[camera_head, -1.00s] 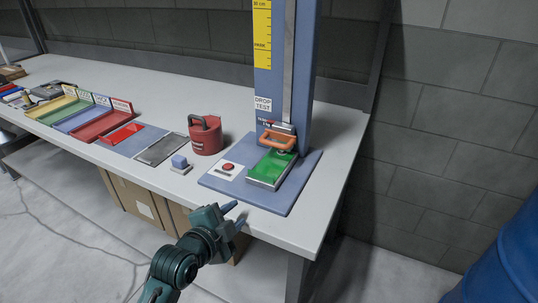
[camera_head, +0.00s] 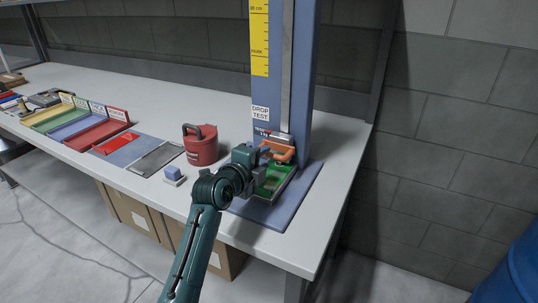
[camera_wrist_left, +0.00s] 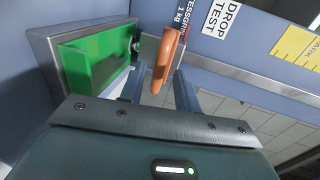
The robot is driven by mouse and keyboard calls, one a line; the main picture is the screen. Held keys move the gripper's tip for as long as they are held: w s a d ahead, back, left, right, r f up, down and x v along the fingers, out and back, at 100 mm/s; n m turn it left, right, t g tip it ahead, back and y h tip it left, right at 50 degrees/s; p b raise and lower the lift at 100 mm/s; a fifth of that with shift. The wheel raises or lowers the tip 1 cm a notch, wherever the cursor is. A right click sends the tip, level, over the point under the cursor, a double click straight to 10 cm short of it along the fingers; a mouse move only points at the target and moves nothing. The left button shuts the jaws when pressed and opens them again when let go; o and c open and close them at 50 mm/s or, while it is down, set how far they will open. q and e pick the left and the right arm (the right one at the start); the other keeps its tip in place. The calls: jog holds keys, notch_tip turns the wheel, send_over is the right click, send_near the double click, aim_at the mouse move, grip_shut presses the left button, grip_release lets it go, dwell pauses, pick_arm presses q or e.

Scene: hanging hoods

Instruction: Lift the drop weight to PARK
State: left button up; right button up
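The drop weight's orange handle (camera_head: 279,151) sits low on the blue drop-test column (camera_head: 300,65), just above the green pad (camera_head: 272,186). My left gripper (camera_head: 262,163) is at the handle, partly covering the pad and base. In the left wrist view the orange handle (camera_wrist_left: 166,62) lies between the two fingers (camera_wrist_left: 158,88), which look spread, with a gap beside the handle. The green pad (camera_wrist_left: 92,62) is at the left there. The PARK mark is on the yellow scale (camera_head: 260,35), well above the weight. My right gripper is not in view.
A red canister (camera_head: 201,150) and a small blue block on a white base (camera_head: 173,175) stand left of the tester. Colored trays (camera_head: 100,133) line the table further left. A grey block wall (camera_head: 450,130) and a blue barrel (camera_head: 515,270) are at the right.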

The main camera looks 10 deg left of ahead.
aim_at(267, 155)
pick_arm(q)
jog(key=shift+x, duration=2.05)
jog(key=shift+c, duration=0.5)
grip_shut()
